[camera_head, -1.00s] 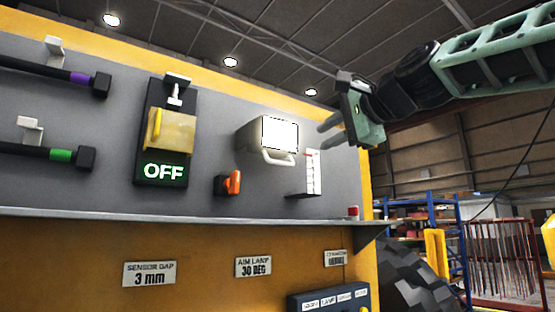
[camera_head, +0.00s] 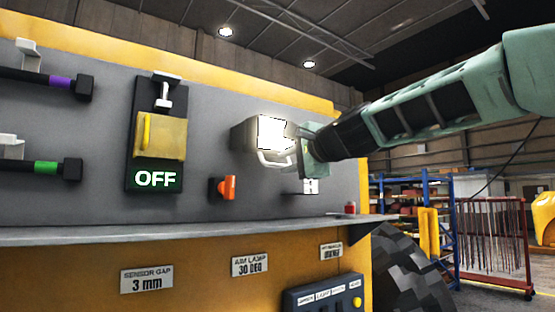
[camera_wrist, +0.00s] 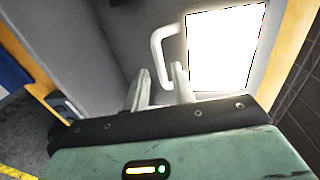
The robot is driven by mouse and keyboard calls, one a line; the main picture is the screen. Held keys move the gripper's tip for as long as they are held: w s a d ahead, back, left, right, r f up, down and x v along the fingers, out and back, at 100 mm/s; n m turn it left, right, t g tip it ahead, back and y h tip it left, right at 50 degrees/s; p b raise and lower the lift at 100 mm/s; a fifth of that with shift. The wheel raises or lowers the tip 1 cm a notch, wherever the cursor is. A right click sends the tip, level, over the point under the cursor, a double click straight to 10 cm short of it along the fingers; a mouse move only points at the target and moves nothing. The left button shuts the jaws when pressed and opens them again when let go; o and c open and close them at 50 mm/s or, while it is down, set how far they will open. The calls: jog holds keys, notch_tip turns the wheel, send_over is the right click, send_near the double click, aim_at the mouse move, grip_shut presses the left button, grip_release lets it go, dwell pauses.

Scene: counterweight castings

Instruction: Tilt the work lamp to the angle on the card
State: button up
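The work lamp (camera_head: 242,136) is a pale box with a bright white face on the grey panel. Its white loop handle (camera_head: 270,160) sits at its lower edge. In the wrist view the lit face (camera_wrist: 225,48) is at upper right, with the handle (camera_wrist: 158,52) to its left. My gripper (camera_head: 295,150) is at the lamp's right side, close to the handle. Its two fingers (camera_wrist: 162,84) are apart, pointing at the handle, with nothing visibly held between them. Whether a finger touches the handle is unclear. The card (camera_head: 250,265) reads "AIM LAMP 30 DEG".
An orange switch (camera_head: 223,188) is below left of the lamp. A white scale (camera_head: 310,186) is partly hidden behind my gripper. A ledge (camera_head: 200,234) runs below, with a small red object (camera_head: 350,208). An "OFF" unit (camera_head: 158,135) is at left.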

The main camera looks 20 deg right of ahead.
aim_at(279, 166)
jog(key=shift+p+x, duration=0.45)
jog(key=shift+x, duration=1.8)
grip_shut()
